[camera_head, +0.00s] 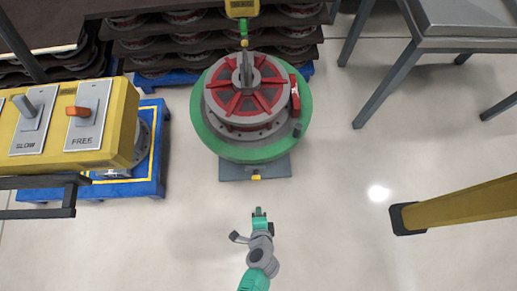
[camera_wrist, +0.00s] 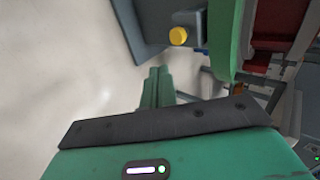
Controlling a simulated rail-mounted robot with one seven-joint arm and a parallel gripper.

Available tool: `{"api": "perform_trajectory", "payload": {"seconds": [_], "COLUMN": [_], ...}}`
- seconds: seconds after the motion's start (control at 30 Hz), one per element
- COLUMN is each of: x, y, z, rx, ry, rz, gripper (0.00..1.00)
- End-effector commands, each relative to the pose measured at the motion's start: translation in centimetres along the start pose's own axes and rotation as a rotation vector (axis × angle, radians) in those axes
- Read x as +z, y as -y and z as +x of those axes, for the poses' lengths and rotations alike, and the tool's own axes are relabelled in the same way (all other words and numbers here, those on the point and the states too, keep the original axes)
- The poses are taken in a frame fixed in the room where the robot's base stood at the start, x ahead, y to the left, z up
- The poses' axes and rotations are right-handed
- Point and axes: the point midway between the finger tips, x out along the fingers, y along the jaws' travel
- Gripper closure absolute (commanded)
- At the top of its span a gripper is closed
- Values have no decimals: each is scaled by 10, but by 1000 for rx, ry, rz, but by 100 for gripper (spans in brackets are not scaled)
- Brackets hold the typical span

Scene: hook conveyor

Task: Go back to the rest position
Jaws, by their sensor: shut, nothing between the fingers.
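My gripper (camera_head: 259,213) is in the lower middle of the head view, over bare floor. It is shut and empty, with its green fingers together. In the wrist view the closed fingers (camera_wrist: 156,88) point up past the dark edge of the gripper body. A round green stand (camera_head: 215,138) with a red and grey wheel (camera_head: 243,92) on it stands ahead of my gripper, with a clear gap of floor between. The stand's green side also shows in the wrist view (camera_wrist: 228,40), right of the fingers.
A yellow control box (camera_head: 116,120) with SLOW and FREE levers is at the left, beside a blue pallet (camera_head: 150,180). A yellow beam (camera_head: 465,203) reaches in from the right. A grey table (camera_head: 470,20) stands top right. Racks of wheels (camera_head: 150,45) are behind. Floor around my gripper is clear.

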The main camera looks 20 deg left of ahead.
Motion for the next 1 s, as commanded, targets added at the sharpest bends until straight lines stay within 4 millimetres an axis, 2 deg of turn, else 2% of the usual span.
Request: {"api": "perform_trajectory", "payload": {"seconds": [0.47, 0.53, 0.57, 0.63, 0.67, 0.7, 0.77, 0.8, 0.87, 0.9, 0.97, 1.0], "x": [0, -5, -10, -24, -31, -41, -55, -63, -75, -82, -92, -97], "y": [0, 16, 32, 82, 108, 144, 198, 232, 283, 316, 366, 397], "z": [0, 0, 0, -3, -6, -11, -22, -32, -49, -64, -88, -106], "rx": [0, -19, -37, -93, -122, -160, -216, -251, -302, -335, -382, -411], "ry": [0, -6, -12, -36, -51, -73, -112, -141, -191, -227, -287, -331], "rz": [0, -23, -47, -128, -172, -233, -325, -384, -474, -533, -617, -674], "gripper": [100, 100, 100, 100, 100, 100, 100, 100, 100, 100, 100, 100]}}
